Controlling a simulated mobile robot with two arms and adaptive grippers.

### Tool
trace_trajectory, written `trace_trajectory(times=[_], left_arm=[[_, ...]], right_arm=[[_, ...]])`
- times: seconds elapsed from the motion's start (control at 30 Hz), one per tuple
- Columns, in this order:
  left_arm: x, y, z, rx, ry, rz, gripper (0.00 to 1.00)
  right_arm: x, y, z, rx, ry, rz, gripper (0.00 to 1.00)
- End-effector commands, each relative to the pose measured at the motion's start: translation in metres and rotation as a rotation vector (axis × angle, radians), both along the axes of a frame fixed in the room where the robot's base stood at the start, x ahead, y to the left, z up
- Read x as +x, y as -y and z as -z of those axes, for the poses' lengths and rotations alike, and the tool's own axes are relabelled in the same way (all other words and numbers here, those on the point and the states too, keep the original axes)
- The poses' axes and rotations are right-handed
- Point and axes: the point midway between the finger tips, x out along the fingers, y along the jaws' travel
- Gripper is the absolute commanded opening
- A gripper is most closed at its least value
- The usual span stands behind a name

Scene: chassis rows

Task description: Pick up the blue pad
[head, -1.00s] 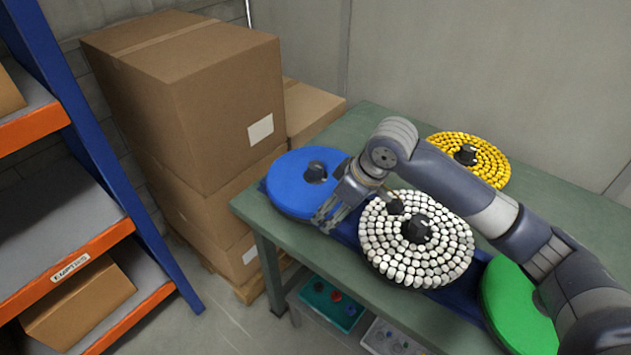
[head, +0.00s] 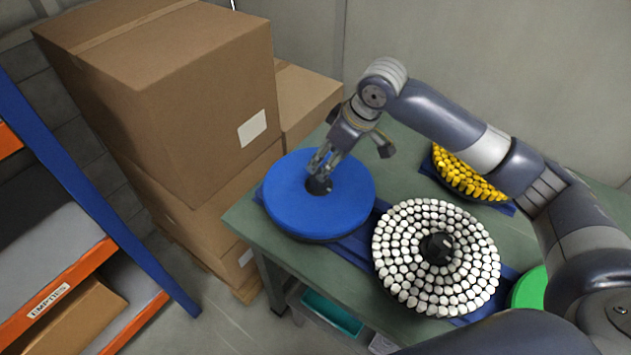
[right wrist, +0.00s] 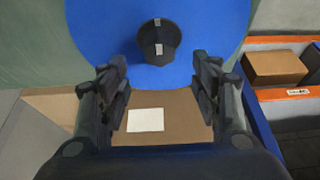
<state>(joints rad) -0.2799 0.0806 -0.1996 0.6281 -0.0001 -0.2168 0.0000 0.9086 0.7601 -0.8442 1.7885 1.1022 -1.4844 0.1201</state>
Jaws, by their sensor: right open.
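The blue pad (head: 338,215) is a round disc with a black knob (head: 319,186) at its middle. It sits at the left end of the green table (head: 245,218). My right gripper (head: 317,170) points down at the knob. In the right wrist view, my right gripper (right wrist: 157,75) is open and empty, its two fingers apart. In that view the knob (right wrist: 158,42) stands ahead of the fingertips, about midway between them, on the blue pad (right wrist: 98,30). Whether the fingertips touch anything is unclear. My left gripper is not in view.
A disc of white pieces (head: 436,285) lies right of the blue pad, with a yellow one (head: 462,177) behind and a green one (head: 530,290) further right. Cardboard boxes (head: 165,100) stack close at the left. A shelf rack (head: 70,150) stands at far left.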

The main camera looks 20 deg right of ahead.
Motion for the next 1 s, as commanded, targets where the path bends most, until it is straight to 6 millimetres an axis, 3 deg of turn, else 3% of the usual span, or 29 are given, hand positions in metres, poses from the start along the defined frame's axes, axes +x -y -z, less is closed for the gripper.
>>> trace_trajectory(times=[0.2, 0.33, 0.47, 0.63, 0.77, 0.93, 0.97, 1.0], left_arm=[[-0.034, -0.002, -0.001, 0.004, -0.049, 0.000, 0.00], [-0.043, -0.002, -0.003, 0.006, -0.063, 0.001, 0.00], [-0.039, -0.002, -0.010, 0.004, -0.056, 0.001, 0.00], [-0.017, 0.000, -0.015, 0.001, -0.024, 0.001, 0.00], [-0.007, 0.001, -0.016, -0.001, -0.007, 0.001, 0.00], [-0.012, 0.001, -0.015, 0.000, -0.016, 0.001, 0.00], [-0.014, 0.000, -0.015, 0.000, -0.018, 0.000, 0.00], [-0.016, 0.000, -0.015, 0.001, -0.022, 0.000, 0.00]], right_arm=[[0.009, -0.007, 0.027, 0.000, -0.001, 0.001, 0.58], [0.011, -0.008, 0.034, 0.000, -0.001, 0.001, 0.58], [0.018, -0.011, 0.050, -0.001, -0.004, 0.001, 0.58], [0.026, -0.016, 0.072, -0.001, -0.001, 0.000, 0.58], [0.028, -0.017, 0.079, -0.002, 0.001, 0.000, 0.58], [0.028, -0.017, 0.079, -0.002, 0.001, 0.000, 0.58], [0.028, -0.017, 0.079, -0.002, 0.001, 0.000, 0.56], [0.028, -0.017, 0.079, -0.001, 0.001, -0.001, 0.47]])
